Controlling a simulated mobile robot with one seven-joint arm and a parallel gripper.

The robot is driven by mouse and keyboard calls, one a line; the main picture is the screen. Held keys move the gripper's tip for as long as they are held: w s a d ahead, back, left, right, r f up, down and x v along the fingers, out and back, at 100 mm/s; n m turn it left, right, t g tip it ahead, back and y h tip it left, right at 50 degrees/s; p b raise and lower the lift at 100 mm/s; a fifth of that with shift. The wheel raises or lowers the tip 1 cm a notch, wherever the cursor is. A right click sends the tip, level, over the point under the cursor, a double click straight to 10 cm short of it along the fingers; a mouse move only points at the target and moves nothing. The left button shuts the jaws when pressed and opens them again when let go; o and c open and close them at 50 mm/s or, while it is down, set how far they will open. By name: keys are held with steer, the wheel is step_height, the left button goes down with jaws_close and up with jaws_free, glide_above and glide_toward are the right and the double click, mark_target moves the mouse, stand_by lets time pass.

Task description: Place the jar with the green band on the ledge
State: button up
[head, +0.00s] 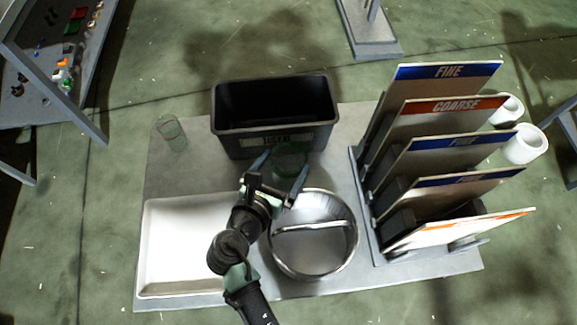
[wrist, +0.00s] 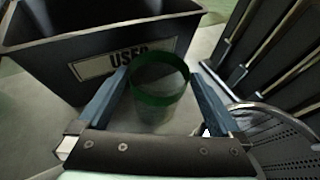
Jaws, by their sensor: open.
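A clear glass jar with a green band (head: 289,160) stands upright on the grey table, just in front of the black bin. In the wrist view the jar (wrist: 160,90) shows its round open rim and green band between my two fingers. My gripper (head: 281,170) is open, with one finger on each side of the jar; it also shows in the wrist view (wrist: 158,80). I cannot tell whether either finger touches the glass. A second clear jar (head: 172,132), with a greenish tint, stands at the table's back left. I cannot tell which surface is the ledge.
The black bin marked "USED" (head: 272,134) stands behind the jar. A round metal pan with a bar across it (head: 325,258) is close at front right. A white tray (head: 180,245) lies at front left. A rack of boards marked FINE and COARSE (head: 440,150) fills the right side.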

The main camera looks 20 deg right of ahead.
steer(key=shift+x, duration=1.35)
jaws_close()
